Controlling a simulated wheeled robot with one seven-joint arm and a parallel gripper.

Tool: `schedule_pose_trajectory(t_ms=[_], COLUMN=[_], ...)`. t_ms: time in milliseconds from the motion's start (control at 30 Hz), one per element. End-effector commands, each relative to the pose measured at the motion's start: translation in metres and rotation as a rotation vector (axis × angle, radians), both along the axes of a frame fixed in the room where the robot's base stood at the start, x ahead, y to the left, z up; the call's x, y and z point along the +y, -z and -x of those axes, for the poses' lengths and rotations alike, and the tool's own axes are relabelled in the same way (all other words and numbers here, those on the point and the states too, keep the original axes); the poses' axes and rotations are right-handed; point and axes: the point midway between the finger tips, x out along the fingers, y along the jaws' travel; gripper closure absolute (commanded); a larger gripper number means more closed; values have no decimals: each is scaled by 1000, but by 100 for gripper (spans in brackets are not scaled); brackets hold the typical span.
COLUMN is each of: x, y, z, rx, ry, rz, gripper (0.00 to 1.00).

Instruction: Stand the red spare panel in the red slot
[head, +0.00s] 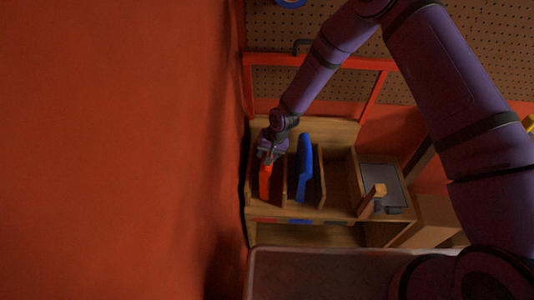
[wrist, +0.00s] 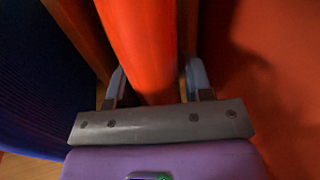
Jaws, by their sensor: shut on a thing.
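The red spare panel (head: 265,182) is upright in the leftmost bay of the wooden rack, above a red mark (head: 265,221) on the rack's front edge. My gripper (head: 268,157) is at the panel's back end, shut on it. In the wrist view the red panel (wrist: 147,45) runs between the two grey fingers of my gripper (wrist: 157,80). The panel's lower edge is hidden, so I cannot tell whether it rests on the slot floor.
A grey tray (head: 383,182) and a wooden block (head: 372,198) are further right. A large red wall (head: 120,150) lies close on the left.

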Motion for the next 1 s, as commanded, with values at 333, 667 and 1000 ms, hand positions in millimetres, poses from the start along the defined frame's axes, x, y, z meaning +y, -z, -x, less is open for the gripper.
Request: schedule_pose_trajectory(t_ms=[333,667,1000], x=[0,0,-9], y=[3,2,-27], z=[0,0,-2], rx=[-1,-1,-2], ry=[0,0,3], rz=[0,0,-1], gripper=[51,28,28])
